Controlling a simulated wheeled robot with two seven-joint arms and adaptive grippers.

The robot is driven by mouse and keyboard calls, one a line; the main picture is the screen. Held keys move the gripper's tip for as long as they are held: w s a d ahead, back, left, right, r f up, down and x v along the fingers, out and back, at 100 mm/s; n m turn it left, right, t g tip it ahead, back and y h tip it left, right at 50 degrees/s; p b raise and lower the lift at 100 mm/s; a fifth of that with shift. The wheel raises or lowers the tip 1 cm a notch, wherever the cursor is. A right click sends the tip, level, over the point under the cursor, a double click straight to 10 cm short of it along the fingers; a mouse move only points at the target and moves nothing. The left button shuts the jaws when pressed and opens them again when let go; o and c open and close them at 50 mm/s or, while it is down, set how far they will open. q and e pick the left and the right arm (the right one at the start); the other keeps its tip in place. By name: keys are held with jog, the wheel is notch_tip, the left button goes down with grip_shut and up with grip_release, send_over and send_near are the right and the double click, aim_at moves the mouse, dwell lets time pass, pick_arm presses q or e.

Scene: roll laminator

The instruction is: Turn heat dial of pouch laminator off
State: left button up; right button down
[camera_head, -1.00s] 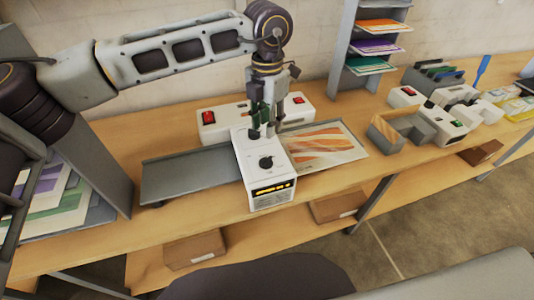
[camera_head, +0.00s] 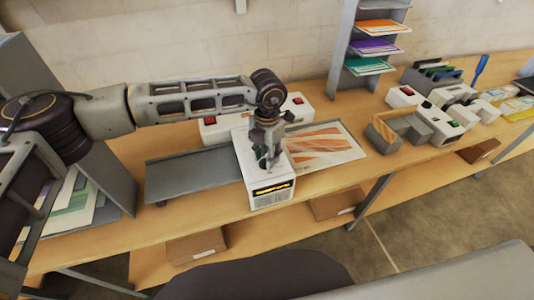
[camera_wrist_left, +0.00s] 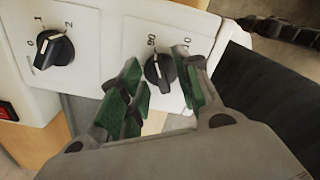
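A second black dial (camera_wrist_left: 54,50), marked 0, 1, 2, sits to the left. In the head view my left gripper (camera_head: 268,162) comes down over the laminator's top and hides the dials. My right gripper is not in view.
A grey tray (camera_head: 190,172) lies left of the laminator and an orange-printed sheet (camera_head: 325,145) right of it. A white unit with red switches (camera_head: 297,99) stands behind.

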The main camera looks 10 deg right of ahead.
pick_arm(q)
jog(key=shift+f, duration=0.3)
grip_shut()
dwell(0.5)
